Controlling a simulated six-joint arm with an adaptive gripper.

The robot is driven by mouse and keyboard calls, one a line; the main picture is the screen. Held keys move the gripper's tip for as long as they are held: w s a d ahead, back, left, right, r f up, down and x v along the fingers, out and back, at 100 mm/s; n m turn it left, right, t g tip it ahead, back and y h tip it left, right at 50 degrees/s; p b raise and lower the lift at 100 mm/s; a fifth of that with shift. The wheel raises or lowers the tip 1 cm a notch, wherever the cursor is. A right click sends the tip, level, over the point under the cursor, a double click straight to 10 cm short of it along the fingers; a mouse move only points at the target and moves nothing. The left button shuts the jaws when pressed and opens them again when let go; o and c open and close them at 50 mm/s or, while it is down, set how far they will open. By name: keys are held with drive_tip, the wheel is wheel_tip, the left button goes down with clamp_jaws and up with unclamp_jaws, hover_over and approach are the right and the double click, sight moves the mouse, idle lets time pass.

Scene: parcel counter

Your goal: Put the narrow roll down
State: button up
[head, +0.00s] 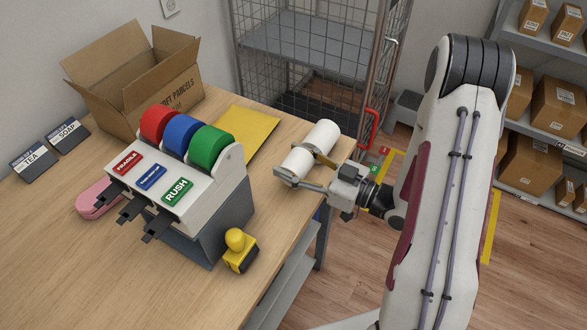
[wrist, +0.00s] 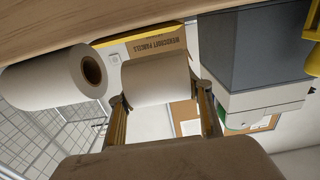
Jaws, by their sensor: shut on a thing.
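My gripper (head: 310,172) is shut on the narrow roll (head: 297,164), a white roll near the counter's right end. In the wrist view the narrow roll (wrist: 157,82) sits between the two fingertips, one at each end; that picture is upside down, with the counter at the top. A second, wider white roll (head: 323,136) lies on the counter just beyond it. In the wrist view this wider roll (wrist: 50,82) shows its brown core on the left, apart from the held roll.
A yellow envelope (head: 249,130) lies left of the rolls. A dispenser (head: 205,188) with red, blue and green rolls stands further left, and a yellow stamp (head: 240,251) in front. An open carton (head: 150,105) and a wire cage (head: 330,60) stand behind. The front left counter (head: 60,260) is clear.

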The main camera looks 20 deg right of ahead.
sight(320, 198)
drive_tip(key=shift+f, duration=1.4)
drive_tip(key=shift+f, duration=0.15)
drive_tip(key=o, duration=1.2)
drive_tip(key=shift+s+d, duration=0.1)
drive_tip(key=shift+v, duration=1.05)
drive_tip(key=s, duration=0.1)
drive_tip(key=d, duration=0.1)
drive_tip(key=s, duration=0.1)
drive_tip(key=shift+s+d+f, duration=0.3)
drive_tip(key=shift+s+f, duration=0.05)
drive_tip(key=shift+v, duration=1.2)
drive_tip(key=shift+o, duration=0.4)
